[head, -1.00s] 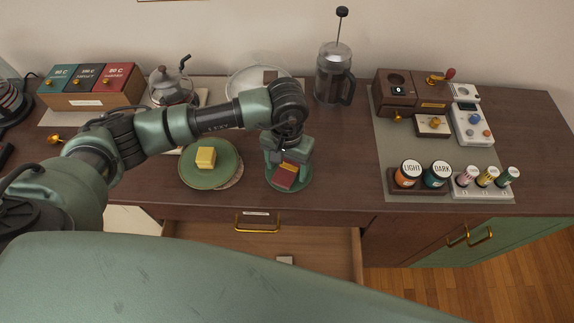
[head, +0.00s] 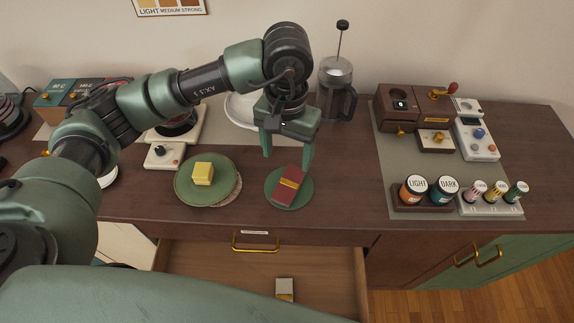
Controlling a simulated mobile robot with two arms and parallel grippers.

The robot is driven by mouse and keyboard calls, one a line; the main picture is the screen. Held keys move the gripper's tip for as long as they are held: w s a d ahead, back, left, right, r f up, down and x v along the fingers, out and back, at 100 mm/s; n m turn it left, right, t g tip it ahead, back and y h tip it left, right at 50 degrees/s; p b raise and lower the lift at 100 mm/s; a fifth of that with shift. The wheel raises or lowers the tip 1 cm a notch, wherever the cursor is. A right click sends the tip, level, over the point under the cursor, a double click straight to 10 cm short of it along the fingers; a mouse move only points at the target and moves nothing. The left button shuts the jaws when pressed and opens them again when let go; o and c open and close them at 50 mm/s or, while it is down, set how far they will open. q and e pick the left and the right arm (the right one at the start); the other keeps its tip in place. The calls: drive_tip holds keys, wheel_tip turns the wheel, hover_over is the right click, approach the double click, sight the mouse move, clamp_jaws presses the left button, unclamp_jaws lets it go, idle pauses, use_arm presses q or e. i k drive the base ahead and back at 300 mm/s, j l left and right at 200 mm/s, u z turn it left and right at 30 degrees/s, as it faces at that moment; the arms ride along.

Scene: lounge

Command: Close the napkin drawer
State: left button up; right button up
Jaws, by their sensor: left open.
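A wooden drawer (head: 215,268) stands pulled out below the counter's front, its inside showing. A small white and gold item (head: 285,290) lies in it. The drawer's near end is hidden behind a green part of my body. A brass handle (head: 255,247) with a small label above it is on the closed front just over the drawer. My left gripper (head: 287,158) is open, pointing down above the counter, just behind and over a small green plate (head: 274,199). A dark red packet with a gold band (head: 288,186) lies on that plate, apart from the fingers. My right gripper is not in view.
A larger green plate (head: 186,196) holds a yellow block (head: 203,173). A French press (head: 336,85) stands behind my gripper. A grinder (head: 395,105), scale (head: 475,135) and jars (head: 414,189) are at the right. The counter between small plate and jars is clear.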

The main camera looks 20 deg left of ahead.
sight(331, 280)
drive_tip(key=k, duration=2)
